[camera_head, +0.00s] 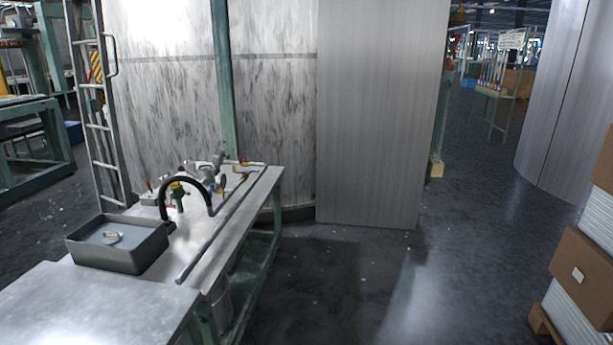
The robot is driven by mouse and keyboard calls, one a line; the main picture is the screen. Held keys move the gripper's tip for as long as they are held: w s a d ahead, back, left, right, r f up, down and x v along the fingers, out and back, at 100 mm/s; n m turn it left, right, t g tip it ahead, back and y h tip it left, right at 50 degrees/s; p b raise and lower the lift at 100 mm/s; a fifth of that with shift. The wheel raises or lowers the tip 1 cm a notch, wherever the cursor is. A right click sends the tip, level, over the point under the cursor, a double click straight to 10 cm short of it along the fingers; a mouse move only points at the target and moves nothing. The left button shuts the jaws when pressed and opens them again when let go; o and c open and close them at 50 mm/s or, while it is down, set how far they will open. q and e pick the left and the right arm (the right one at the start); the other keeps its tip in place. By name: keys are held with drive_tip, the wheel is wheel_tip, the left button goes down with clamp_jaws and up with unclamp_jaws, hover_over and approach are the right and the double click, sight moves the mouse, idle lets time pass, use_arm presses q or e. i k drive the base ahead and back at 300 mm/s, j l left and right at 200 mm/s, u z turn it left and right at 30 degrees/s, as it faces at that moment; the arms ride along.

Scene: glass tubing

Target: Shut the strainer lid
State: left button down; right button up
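I cannot make out for sure which thing is the strainer or how its lid stands. A grey metal fitting (205,167) sits near the far end of the metal bench (215,235), with small valves in red and yellow beside it. Neither of my grippers shows in the view.
A black curved hose or spout (187,183) rises behind the basin. A long pipe (228,228) lies along the bench's right side. A ladder (100,120) and large metal tanks stand behind. Stacked boxes (583,275) are at right; the dark floor between is clear.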

sight(223, 157)
drive_tip(key=i+u, duration=0.3)
drive_tip(key=i+l+u, duration=0.3)
drive_tip(key=i, duration=0.2)
drive_tip(key=i+l+u, duration=0.3)
drive_tip(key=i+j, duration=0.1)
drive_tip(key=i, duration=0.05)
